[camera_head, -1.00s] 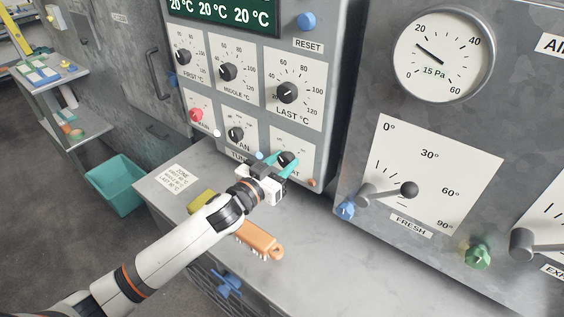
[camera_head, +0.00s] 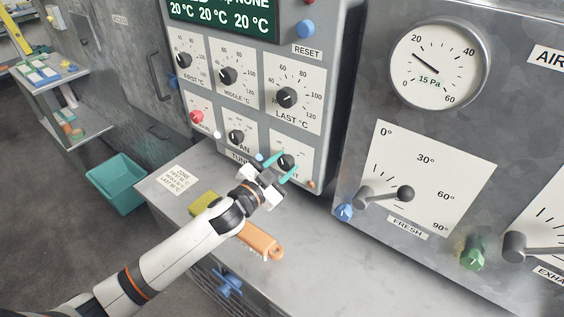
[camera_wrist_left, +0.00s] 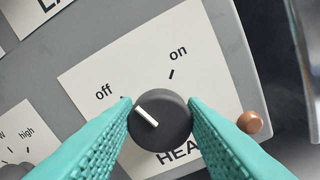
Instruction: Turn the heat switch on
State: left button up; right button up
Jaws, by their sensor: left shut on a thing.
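The heat switch (camera_head: 286,161) is a round dark knob at the lower right of the grey control panel, partly hidden by my gripper in the head view. In the left wrist view, the heat switch (camera_wrist_left: 168,131) has a white pointer line aimed up and left at the "off" mark; the "on" mark (camera_wrist_left: 171,74) is up and right. My left gripper (camera_head: 283,167) has teal fingers, one on each side of the knob, shut on it. It also fills the lower wrist view (camera_wrist_left: 160,112). My right gripper is not in view.
The fan knob (camera_head: 237,137) and a red knob (camera_head: 197,117) are left of the heat switch. An orange-handled brush (camera_head: 262,243) lies on the grey counter (camera_head: 330,240) below my arm. The fresh-air lever (camera_head: 385,195) is to the right. A small copper-coloured button (camera_wrist_left: 250,122) is close by.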

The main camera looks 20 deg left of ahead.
pick_arm(q)
jog(key=m+p, duration=0.1)
jog(key=m, duration=0.5)
jog(key=shift+d, duration=0.1)
jog(key=m+p, duration=0.1)
jog(key=m, duration=0.5)
jog(key=shift+f, duration=0.2)
jog(key=shift+m, duration=0.3)
jog(key=o, duration=1)
jog(key=shift+c, duration=0.2)
jog(key=b+v, duration=0.3)
jog(key=v, duration=0.9)
